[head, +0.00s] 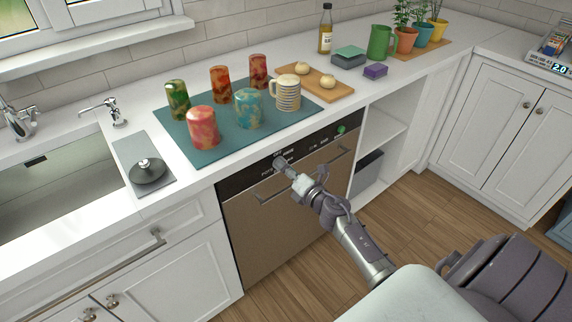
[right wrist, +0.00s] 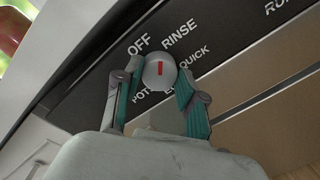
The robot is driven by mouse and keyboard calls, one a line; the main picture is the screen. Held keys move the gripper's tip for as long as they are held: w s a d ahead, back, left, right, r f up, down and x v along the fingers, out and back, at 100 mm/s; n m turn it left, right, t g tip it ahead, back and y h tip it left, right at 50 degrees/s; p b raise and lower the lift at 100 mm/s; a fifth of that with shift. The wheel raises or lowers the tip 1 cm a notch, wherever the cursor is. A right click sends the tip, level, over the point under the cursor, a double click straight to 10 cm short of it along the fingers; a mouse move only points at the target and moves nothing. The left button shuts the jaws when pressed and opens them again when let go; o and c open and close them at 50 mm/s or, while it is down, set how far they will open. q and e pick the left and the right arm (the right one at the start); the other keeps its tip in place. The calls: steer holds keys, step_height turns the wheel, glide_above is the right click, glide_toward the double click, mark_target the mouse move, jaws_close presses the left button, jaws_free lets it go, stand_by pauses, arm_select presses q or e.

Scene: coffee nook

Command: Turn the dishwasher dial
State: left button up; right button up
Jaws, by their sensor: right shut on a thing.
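The dishwasher (head: 285,215) is a brown-fronted appliance under the counter, with a dark control panel (head: 235,187) along its top. Its dial (right wrist: 159,72) is a round grey knob with a red mark. In the right wrist view the mark points up, between the OFF and RINSE labels; QUICK and POTS also show, and another label is partly hidden. My right gripper (right wrist: 155,88) has a finger on either side of the dial and is shut on it. In the head view the right gripper (head: 281,163) reaches the panel and covers the dial. My left gripper is out of view.
A bar handle (head: 305,175) crosses the dishwasher front below the panel, close to my right gripper. A green button (head: 341,129) sits at the panel's right end. Several cups and a mug (head: 288,93) stand on a teal mat (head: 180,137) on the counter above.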

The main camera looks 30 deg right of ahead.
steer(key=m+p, duration=0.1)
steer(key=m, duration=0.2)
steer(key=shift+r+m, duration=0.1)
steer(key=shift+m, duration=0.2)
steer(key=m+p, duration=0.2)
steer(key=m, duration=0.2)
steer(key=shift+d+y, duration=0.1)
steer(key=shift+y, duration=0.2)
steer(key=m+p, duration=0.1)
steer(key=m, duration=0.2)
steer(key=shift+m, duration=0.3)
steer(key=shift+f+m+y+p, duration=0.15)
steer(key=shift+m+p, duration=0.15)
steer(key=shift+m, duration=0.6)
steer(key=shift+f+m+y+p, duration=0.15)
steer(key=shift+m+p, duration=0.1)
steer(key=shift+m, duration=0.65)
steer(key=o, duration=1.1)
steer(key=shift+o, duration=0.2)
steer(key=shift+s, duration=0.1)
